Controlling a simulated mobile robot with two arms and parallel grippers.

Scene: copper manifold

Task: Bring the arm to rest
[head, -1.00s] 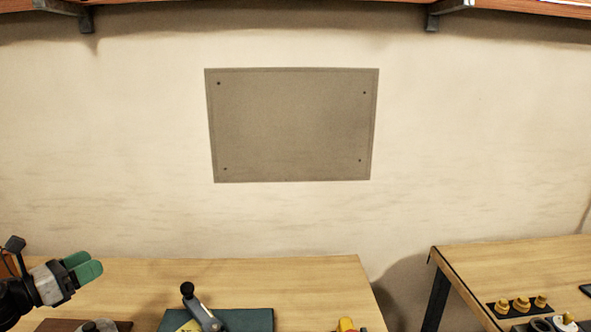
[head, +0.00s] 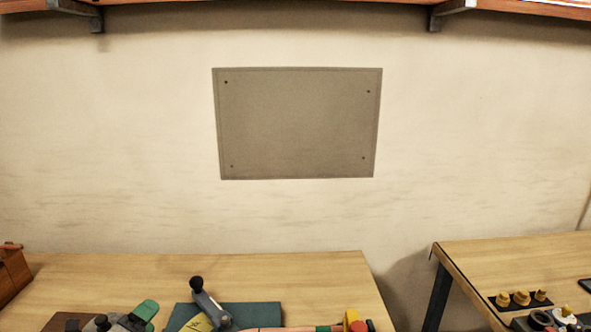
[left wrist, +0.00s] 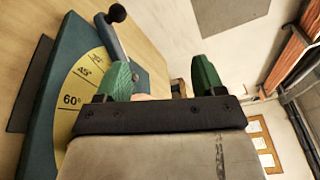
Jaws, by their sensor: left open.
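My left gripper (head: 145,311) is at the bottom left of the head view, mostly cut off by the lower edge, over the front of the wooden bench (head: 120,272). In the left wrist view its two green fingertips (left wrist: 161,76) stand apart. A small copper-coloured bit shows behind the gap, and I cannot tell whether it lies between the fingers. A teal bending tool (head: 255,315) with a yellow angle dial (left wrist: 78,95) and a black-knobbed lever (head: 207,304) is beside the gripper.
A copper-coloured tube (head: 290,329) and a yellow and red part (head: 353,320) show at the bottom edge. A second table (head: 500,258) at the right holds several brass fittings (head: 521,298). A wooden box (head: 12,275) stands far left. The bench's back is clear.

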